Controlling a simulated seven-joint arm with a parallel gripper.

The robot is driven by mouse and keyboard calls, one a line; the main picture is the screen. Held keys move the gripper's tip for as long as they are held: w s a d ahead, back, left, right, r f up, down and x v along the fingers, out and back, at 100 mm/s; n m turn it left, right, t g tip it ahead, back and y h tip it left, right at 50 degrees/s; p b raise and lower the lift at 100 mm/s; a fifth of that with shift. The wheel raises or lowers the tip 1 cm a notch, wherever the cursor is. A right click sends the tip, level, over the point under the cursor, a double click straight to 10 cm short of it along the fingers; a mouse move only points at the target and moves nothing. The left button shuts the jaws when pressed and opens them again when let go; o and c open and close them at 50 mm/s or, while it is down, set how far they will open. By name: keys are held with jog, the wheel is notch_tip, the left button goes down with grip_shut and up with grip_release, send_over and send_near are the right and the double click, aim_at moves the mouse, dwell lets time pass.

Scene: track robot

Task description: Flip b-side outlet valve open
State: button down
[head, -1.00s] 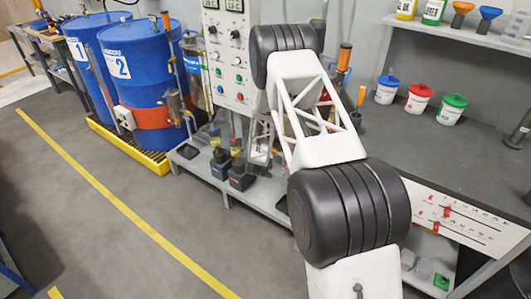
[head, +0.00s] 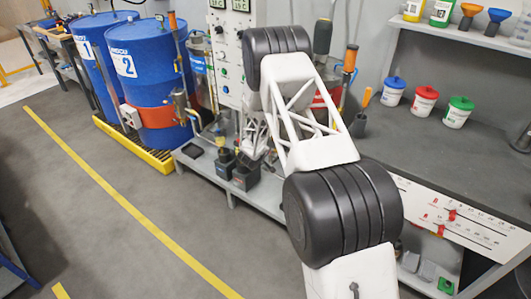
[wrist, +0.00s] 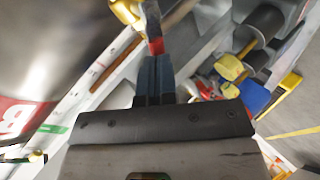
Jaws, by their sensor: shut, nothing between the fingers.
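In the wrist view, my gripper (wrist: 154,62) is shut, its two dark fingers together with no gap. A small red piece (wrist: 156,46), which looks like a valve lever, lies right at the fingertips; I cannot tell whether they touch it. A brass-yellow fitting (wrist: 126,10) is just beyond it, at the top edge. A steel tank surface with a red label (wrist: 18,118) bearing a large "B" is at the left. In the head view, my arm hides most of the fingers' area and I cannot make out the valve. How far the lever is turned is unclear.
In the head view, blue drums (head: 146,75) stand in a yellow tray at the left. A control panel (head: 228,60) is behind my arm. A grey bench (head: 435,150) with lidded tubs is at the right. The floor at the left is open.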

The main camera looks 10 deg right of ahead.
jog(key=shift+w+a+f, duration=0.1)
jog(key=shift+a+f, duration=0.05)
jog(key=shift+f, duration=0.1)
dwell(0.4)
jog(key=shift+s+d+f, duration=0.3)
jog(key=shift+s+d, duration=0.25)
dwell(0.3)
jog(key=shift+s+r, duration=0.1)
jog(key=w+a+v, duration=0.1)
jog(key=v, duration=1.2)
jog(key=shift+s+a+r, duration=0.15)
jog(key=shift+a+r, duration=0.15)
jog(key=shift+r, duration=0.15)
